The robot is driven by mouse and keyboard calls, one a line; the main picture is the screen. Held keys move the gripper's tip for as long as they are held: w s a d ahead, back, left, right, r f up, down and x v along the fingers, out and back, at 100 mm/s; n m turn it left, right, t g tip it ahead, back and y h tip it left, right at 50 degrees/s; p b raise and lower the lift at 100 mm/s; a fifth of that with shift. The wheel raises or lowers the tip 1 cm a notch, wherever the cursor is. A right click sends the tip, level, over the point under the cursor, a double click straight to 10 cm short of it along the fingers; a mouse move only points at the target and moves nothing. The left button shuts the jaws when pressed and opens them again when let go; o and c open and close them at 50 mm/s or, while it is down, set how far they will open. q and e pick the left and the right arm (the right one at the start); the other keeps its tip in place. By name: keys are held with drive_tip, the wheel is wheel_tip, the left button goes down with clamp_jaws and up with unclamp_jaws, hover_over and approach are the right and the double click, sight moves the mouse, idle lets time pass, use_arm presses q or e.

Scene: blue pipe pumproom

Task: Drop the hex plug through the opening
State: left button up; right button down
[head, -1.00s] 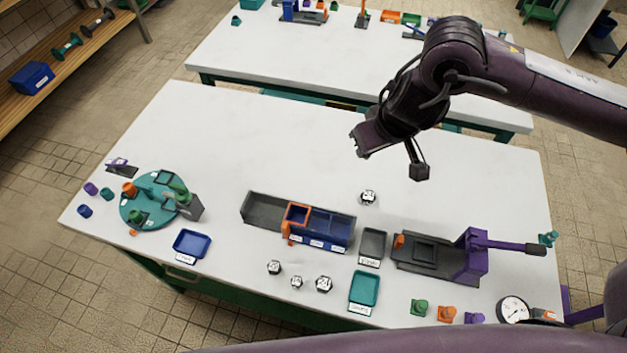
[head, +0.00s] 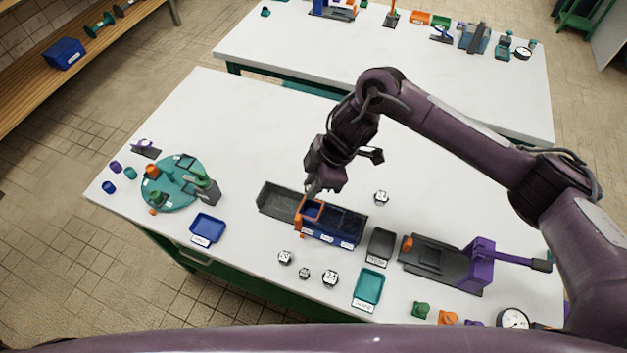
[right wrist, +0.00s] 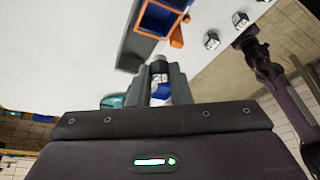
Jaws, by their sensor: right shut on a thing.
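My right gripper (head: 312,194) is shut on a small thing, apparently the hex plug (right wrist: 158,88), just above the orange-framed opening. In the right wrist view the plug shows grey, white and blue between the fingers, which hide most of its shape. The orange frame (head: 313,207) with its square opening sits over the left end of the blue box (head: 335,240). It also shows ahead of the fingertips in the right wrist view (right wrist: 165,16). My left arm seems to show at the right of that view, its gripper (right wrist: 248,40) too unclear to read.
A grey channel (head: 278,200) adjoins the box on the left. Several labelled hex pieces (head: 330,278) stand in front, another (head: 381,198) behind. A grey tray (head: 381,243), teal tray (head: 369,287) and purple-handled fixture (head: 440,258) lie right. A teal turntable (head: 170,185) and blue tray (head: 208,228) lie left.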

drive_tip(key=shift+f+b, duration=2.4)
drive_tip(key=shift+f, duration=0.2)
drive_tip(key=shift+f+b, duration=0.8)
drive_tip(key=shift+f, duration=0.55)
drive_tip(key=c, duration=1.3)
unclamp_jaws()
drive_tip(key=shift+o, duration=0.2)
drive_tip(key=shift+r, duration=0.1)
drive_tip(key=shift+w+r+p, duration=0.15)
drive_tip(key=shift+r+p, duration=0.65)
wheel_tip(320, 180, up, 5)
drive_tip(key=p, duration=0.5)
drive_tip(key=shift+r, duration=0.2)
drive_tip(key=shift+s+f, duration=0.15)
drive_tip(key=shift+s, duration=0.1)
